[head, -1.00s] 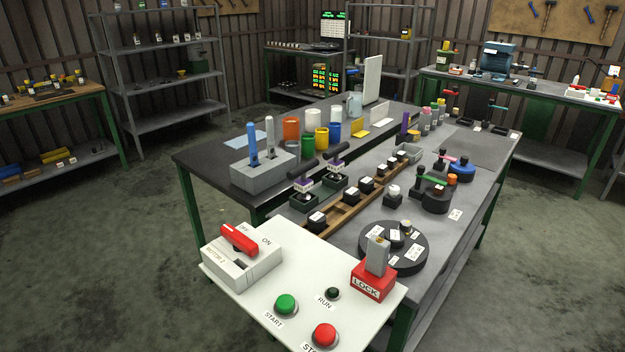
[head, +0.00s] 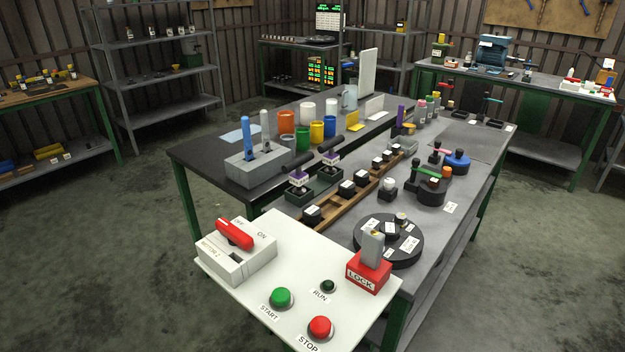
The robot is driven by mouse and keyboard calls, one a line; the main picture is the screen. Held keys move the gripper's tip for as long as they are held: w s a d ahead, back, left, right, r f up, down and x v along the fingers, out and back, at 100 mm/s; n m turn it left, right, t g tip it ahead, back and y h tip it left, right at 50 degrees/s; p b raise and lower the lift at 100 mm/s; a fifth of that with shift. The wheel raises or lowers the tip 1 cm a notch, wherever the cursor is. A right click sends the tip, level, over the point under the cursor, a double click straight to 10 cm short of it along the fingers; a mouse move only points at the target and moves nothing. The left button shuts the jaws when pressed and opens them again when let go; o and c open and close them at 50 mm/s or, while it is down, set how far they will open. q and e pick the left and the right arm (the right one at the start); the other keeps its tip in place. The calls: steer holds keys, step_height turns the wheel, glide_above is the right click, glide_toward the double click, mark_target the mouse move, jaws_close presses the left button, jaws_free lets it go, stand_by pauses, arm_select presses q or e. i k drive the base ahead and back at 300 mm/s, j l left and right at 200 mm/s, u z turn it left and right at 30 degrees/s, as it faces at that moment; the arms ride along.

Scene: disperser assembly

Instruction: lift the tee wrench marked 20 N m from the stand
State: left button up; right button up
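Two tee wrenches with black cross handles stand upright side by side on the bench. The near tee wrench (head: 298,164) and the far tee wrench (head: 331,143) each have a purple and white band below the handle. Each sits in its own dark green stand, the near stand (head: 300,197) and the far stand (head: 326,182). The print on the bands is too small to read, so I cannot tell which is marked 20 N m. Neither of my grippers is in view.
A white panel (head: 260,278) with a red switch, buttons and a red LOCK block (head: 368,276) is in front. A wooden rack (head: 345,205) with black blocks lies right of the stands.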

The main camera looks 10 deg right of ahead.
mark_target(298, 178)
steer(key=i+j+z, duration=0.1)
steer(key=z, duration=0.65)
steer(key=i+j+z, duration=0.1)
steer(key=j+z, duration=0.15)
steer(key=j, duration=0.3)
steer(key=j+z, duration=0.3)
steer(key=j, duration=0.2)
